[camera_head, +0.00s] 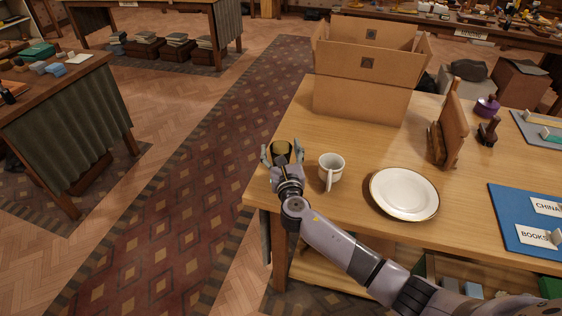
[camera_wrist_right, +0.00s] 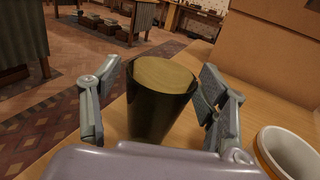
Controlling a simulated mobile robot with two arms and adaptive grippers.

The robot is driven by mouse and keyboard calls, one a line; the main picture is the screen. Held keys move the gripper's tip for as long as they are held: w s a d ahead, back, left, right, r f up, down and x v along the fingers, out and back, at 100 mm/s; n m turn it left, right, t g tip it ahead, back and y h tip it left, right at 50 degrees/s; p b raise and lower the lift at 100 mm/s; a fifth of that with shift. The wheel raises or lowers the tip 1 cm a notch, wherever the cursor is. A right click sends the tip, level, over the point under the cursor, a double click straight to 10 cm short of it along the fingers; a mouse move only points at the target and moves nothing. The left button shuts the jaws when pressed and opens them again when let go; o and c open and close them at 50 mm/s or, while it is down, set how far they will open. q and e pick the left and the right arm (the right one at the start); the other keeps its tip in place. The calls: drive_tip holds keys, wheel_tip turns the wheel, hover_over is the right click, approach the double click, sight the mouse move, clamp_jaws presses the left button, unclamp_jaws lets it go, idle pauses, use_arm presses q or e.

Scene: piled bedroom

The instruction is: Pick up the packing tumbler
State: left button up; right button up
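The packing tumbler (camera_head: 281,147) is a dark cup with a tan, flat-looking top. It stands upright at the left edge of the wooden table (camera_head: 290,214). My right gripper (camera_head: 282,156) is around it, one finger on each side. In the right wrist view the tumbler (camera_wrist_right: 160,108) sits between the spread fingers of the gripper (camera_wrist_right: 155,105), with narrow gaps showing on both sides. The lower part of the tumbler is hidden behind my wrist. My left gripper is not in view.
A white mug (camera_head: 331,170) stands close to the right of my gripper, and it also shows in the wrist view (camera_wrist_right: 288,155). A white plate (camera_head: 404,193) lies further right. An open cardboard box (camera_head: 360,97) stands behind. A wooden stand (camera_head: 449,135) is right of it.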

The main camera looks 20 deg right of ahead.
drive_tip(key=c, duration=1.5)
